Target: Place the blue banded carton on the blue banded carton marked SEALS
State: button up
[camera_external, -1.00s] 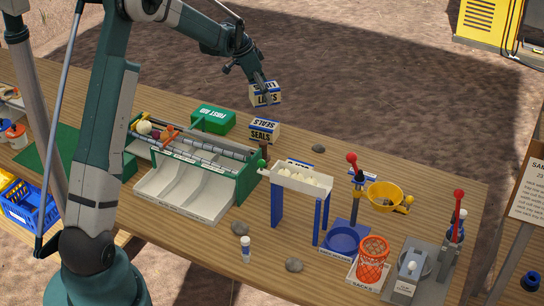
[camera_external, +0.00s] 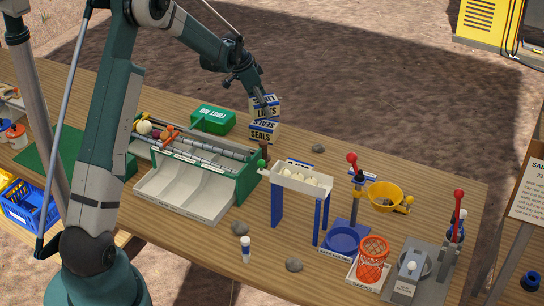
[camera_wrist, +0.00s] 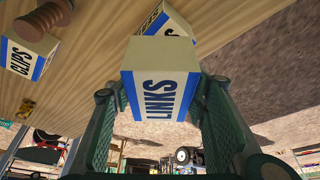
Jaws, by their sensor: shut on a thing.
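My gripper (camera_external: 262,100) is shut on a cream carton with a blue band marked LINKS (camera_external: 267,112). In the wrist view the held LINKS carton (camera_wrist: 160,90) sits between both fingers. The cream, blue-banded SEALS carton (camera_external: 263,134) stands on the table directly below the held carton in the outside view. The two overlap in that view, and I cannot tell whether they touch.
A blue-banded CLIPS carton (camera_wrist: 22,55) stands off to the side in the wrist view. The green FIRST AID box (camera_external: 213,118) is left of the SEALS carton. The green-ended sorting machine (camera_external: 240,185) is in front and left. A grey stone (camera_external: 318,148) lies to the right.

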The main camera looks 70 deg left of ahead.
aim_at(253, 104)
jog(key=shift+f, duration=0.2)
jog(key=shift+f, duration=1.8)
jog(key=shift+f, duration=0.15)
jog(key=o, duration=1)
jog(key=shift+r, duration=0.2)
jog(key=shift+v, duration=5.95)
